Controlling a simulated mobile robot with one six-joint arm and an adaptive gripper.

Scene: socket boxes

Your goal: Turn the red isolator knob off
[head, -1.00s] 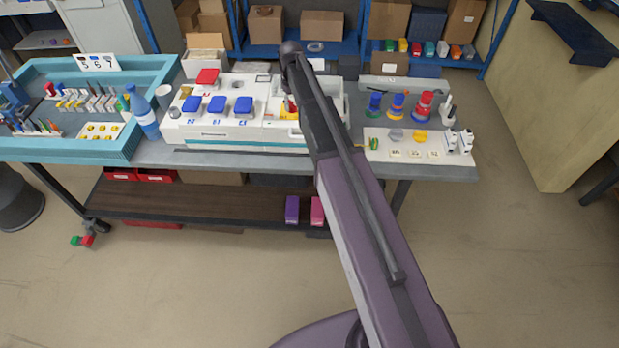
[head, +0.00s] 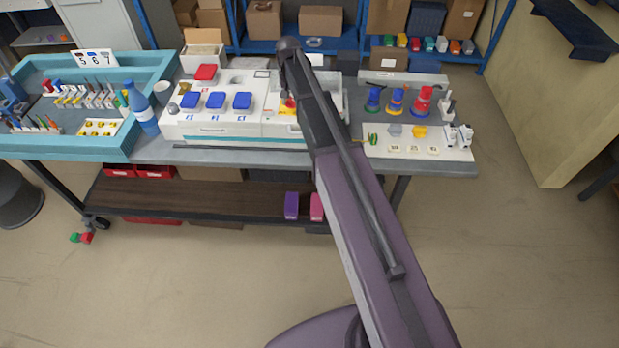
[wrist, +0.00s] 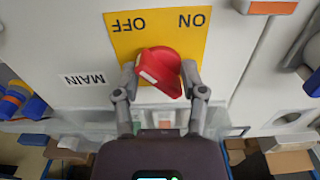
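The red isolator knob (wrist: 160,70) sits on a yellow plate (wrist: 122,42) marked OFF and ON, which read upside down in the wrist view. The knob's white mark faces lower left in that view, and its grip is tilted. My gripper (wrist: 159,76) has a finger on either side of the knob, the tips close against it, and appears shut on it. In the head view the red knob (head: 290,103) shows as a small spot on the white socket box (head: 225,128), beside my arm. My fingers are mostly hidden there.
A MAIN label (wrist: 85,79) is beside the yellow plate. Blue socket covers (head: 216,100) and a red one (head: 205,73) are on the box to the left. A blue bottle (head: 142,108) stands further left.

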